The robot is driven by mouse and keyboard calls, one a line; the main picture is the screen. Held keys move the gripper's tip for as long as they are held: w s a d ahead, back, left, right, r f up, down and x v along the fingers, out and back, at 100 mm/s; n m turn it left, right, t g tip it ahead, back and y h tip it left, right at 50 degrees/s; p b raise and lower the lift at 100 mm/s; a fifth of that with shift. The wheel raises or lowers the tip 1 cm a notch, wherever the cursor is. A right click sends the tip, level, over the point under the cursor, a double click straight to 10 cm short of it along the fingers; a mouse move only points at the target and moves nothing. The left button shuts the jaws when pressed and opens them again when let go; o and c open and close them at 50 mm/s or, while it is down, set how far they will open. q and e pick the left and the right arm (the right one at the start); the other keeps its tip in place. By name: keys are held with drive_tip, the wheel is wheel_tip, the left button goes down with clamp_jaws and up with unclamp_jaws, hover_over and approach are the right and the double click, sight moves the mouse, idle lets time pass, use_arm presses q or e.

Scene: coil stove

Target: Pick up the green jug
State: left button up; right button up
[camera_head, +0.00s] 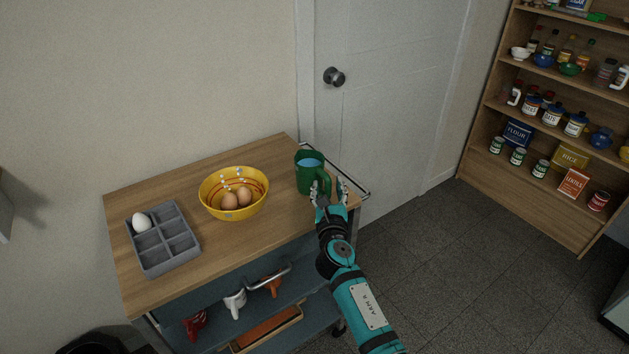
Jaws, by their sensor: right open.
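The green jug (307,174) stands upright near the right end of the wooden cart top, with a blue inside and its handle on the right-front side. My right gripper (328,186) is at the jug's handle side, right at the front edge of the cart top. Its fingers are open and partly overlap the handle in the picture. I cannot tell whether they touch it. My left gripper is not in view.
A yellow bowl (215,201) with eggs and a grey divided tray (157,262) with one egg stand left of the jug on the cart top (262,240). A metal rail (357,187) runs along the cart's right end. Lower shelves hold mugs. A stocked shelf unit (486,128) stands far right.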

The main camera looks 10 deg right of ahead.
drive_tip(key=shift+c, duration=0.4)
clamp_jaws()
drive_tip(key=shift+r, duration=0.1)
